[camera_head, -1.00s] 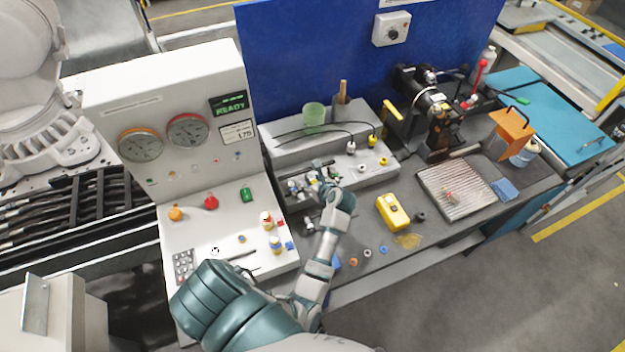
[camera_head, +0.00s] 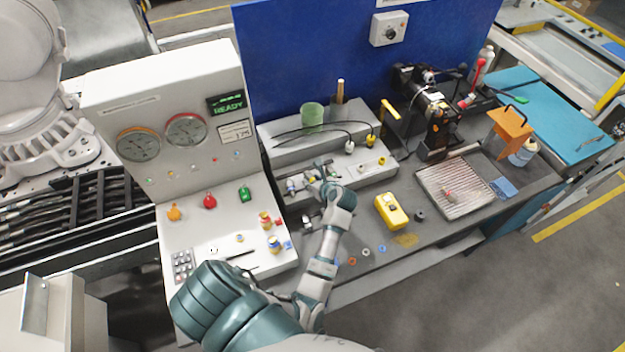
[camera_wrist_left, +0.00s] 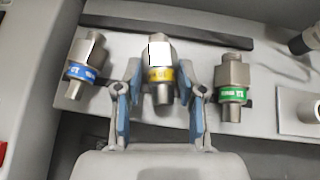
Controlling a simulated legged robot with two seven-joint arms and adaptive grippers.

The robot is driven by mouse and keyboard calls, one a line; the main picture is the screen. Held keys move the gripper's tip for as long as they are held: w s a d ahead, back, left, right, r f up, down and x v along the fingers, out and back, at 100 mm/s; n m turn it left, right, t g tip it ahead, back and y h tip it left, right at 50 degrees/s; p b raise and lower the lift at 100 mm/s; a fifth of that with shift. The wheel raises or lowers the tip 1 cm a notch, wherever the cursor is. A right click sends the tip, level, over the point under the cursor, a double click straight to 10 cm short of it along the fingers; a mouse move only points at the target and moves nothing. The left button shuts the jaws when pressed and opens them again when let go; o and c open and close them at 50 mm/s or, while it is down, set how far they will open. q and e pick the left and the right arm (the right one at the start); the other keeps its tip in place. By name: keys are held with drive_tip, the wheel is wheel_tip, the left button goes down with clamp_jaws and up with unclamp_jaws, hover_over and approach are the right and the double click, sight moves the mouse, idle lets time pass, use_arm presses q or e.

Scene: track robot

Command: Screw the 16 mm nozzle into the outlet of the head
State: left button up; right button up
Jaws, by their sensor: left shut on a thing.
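Three metal nozzles stand in a row on the grey bench in the left wrist view: one with a blue band (camera_wrist_left: 85,68), one with a yellow band (camera_wrist_left: 161,75) and one with a green band (camera_wrist_left: 232,88). Their printed sizes are too small to read. My left gripper (camera_wrist_left: 160,84) is shut on the yellow-banded nozzle, with one blue-padded finger on each side. In the head view my left gripper (camera_head: 320,178) hides most of this nozzle. A dark machine (camera_head: 435,128) at the back right may carry the head; I cannot make out its outlet. My right gripper is not in view.
A panel with gauges (camera_head: 138,146) stands left of the nozzles. A green cup (camera_head: 312,115) and dark cables are behind them. A yellow box (camera_head: 391,211) and a ribbed tray (camera_head: 456,189) lie to the right. A dark bar (camera_wrist_left: 180,36) lies behind the nozzles.

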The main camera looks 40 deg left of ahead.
sight(314, 181)
use_arm(q)
drive_tip(key=shift+d+f, duration=0.1)
drive_tip(key=shift+r+p, duration=0.6)
drive_tip(key=shift+r, duration=0.05)
wheel_tip(314, 181, up, 5)
drive_tip(key=p, duration=0.3)
drive_tip(key=shift+f, duration=0.15)
drive_tip(key=shift+r+p, duration=0.5)
drive_tip(key=shift+r, duration=0.05)
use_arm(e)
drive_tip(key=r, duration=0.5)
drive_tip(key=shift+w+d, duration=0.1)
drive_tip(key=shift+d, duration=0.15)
